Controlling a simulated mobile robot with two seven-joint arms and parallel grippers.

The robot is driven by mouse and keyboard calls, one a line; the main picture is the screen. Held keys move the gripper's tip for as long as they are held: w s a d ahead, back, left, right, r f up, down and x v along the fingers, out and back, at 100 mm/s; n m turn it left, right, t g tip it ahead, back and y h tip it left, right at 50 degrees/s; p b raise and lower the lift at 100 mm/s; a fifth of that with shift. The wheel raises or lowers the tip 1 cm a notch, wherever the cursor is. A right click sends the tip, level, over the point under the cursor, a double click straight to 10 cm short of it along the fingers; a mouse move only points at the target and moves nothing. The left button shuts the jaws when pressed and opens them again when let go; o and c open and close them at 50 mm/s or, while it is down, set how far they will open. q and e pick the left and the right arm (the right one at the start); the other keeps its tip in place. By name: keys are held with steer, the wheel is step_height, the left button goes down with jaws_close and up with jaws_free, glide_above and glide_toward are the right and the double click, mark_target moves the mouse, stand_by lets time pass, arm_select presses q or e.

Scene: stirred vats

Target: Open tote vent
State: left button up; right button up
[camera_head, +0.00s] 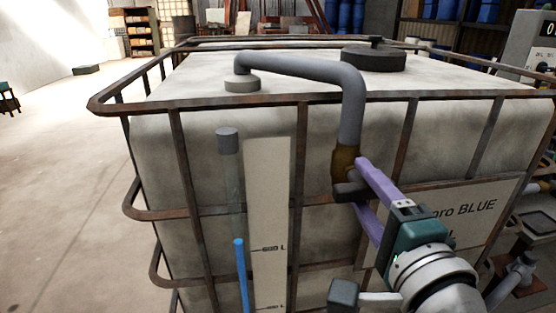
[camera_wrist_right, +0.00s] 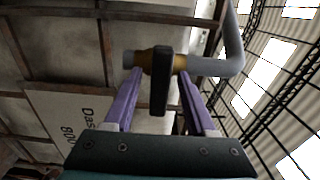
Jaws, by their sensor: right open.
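The tote (camera_head: 190,160) is a large pale tank inside a rusty bar cage. A grey vent pipe (camera_head: 310,66) rises from its top and bends down the front to a brass valve (camera_head: 344,160). The brass valve also shows in the right wrist view (camera_wrist_right: 149,57). Its dark handle (camera_wrist_right: 160,82) lies between the two purple fingers of my right gripper (camera_wrist_right: 160,73). In the head view my right gripper (camera_head: 359,187) reaches the valve from the lower right. The fingers are open, with visible gaps on both sides of the handle. My left gripper is out of view.
Cage bars (camera_head: 188,180) cross the tote's front close to the valve. A sight tube with blue liquid (camera_head: 242,270) stands beside a pale scale strip (camera_head: 268,200). A label plate (camera_head: 480,225) is behind my right arm. Open floor (camera_head: 60,180) lies at left.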

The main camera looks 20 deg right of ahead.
jaws_close()
stand_by(0.4)
